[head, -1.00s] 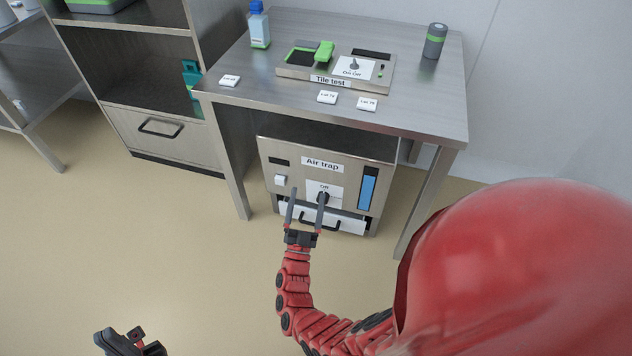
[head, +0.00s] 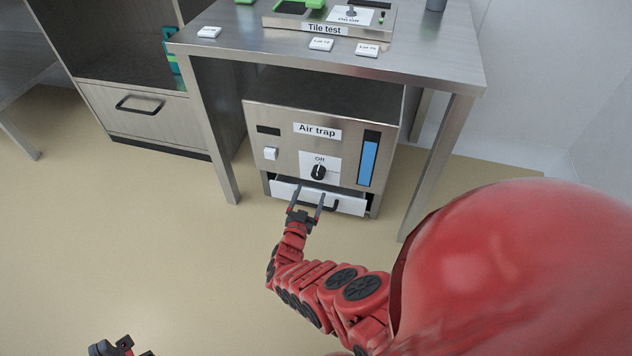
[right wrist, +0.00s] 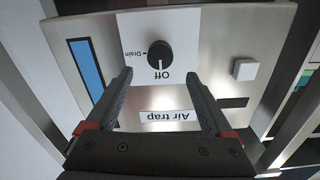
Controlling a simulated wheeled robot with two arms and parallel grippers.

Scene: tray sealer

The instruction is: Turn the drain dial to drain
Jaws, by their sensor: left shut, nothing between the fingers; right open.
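The drain dial (head: 318,172) is a black knob on a white plate, on the front of the steel Air trap box (head: 282,148). In the right wrist view the dial (right wrist: 158,53) appears upside down. Its light mark points to "Off"; "Drain" is printed to one side. My right gripper (head: 310,192) is open and empty, just below the dial in the head view. In the right wrist view its fingers (right wrist: 158,77) are spread apart, with the dial beyond their tips, apparently untouched. My left gripper (head: 124,346) is shut at the bottom left, mostly cut off.
The box stands under a steel table (head: 235,45). Below the dial is a white drawer front (head: 350,206) with a black handle. A white switch (head: 271,154) and a blue level window (head: 369,160) flank the dial. Table legs stand either side; the floor before the box is clear.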

